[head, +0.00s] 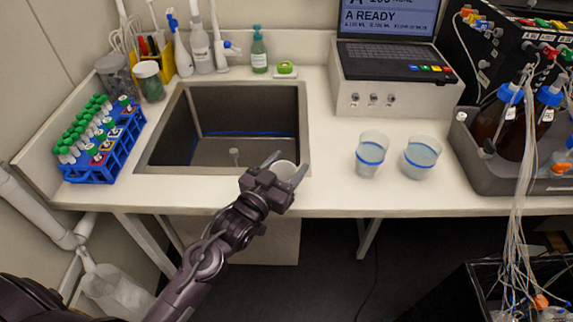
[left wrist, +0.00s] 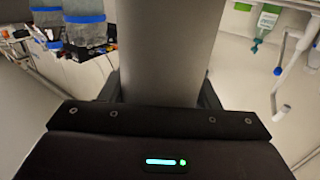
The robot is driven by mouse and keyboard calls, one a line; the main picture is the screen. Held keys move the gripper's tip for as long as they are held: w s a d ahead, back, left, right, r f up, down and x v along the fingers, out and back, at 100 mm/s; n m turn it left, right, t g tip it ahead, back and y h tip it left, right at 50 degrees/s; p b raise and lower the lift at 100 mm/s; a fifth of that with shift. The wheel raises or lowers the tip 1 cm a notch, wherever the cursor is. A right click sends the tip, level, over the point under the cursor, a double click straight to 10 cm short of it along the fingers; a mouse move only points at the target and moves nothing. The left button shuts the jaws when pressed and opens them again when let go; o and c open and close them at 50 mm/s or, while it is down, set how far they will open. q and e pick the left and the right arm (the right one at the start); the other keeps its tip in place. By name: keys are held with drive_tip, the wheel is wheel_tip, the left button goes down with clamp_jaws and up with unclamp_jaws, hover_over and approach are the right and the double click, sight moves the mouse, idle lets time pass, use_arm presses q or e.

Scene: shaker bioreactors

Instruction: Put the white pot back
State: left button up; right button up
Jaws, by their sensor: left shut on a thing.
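The white pot (head: 285,170) is between the fingers of my left gripper (head: 287,175), at the front right corner of the sink in the head view. The gripper hides part of it. In the left wrist view the pot (left wrist: 168,50) is a plain pale grey cylinder filling the middle, with a dark finger on each side. My left gripper is shut on it. I cannot tell how high it is above the counter edge. My right gripper is not in view.
The sink (head: 225,115) lies behind the gripper. Two cups with blue bands (head: 370,155) (head: 421,158) stand to the right. A blue tube rack (head: 105,150) is at the left. A laptop box (head: 390,85) and a grey bottle tray (head: 475,150) stand further right. Counter between sink and cups is clear.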

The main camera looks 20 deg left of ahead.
use_arm(q)
drive_tip(key=shift+f, duration=0.1)
drive_tip(key=o, duration=1)
drive_tip(key=shift+o, duration=0.2)
drive_tip(key=b+v, duration=0.2)
drive_tip(key=v, duration=1)
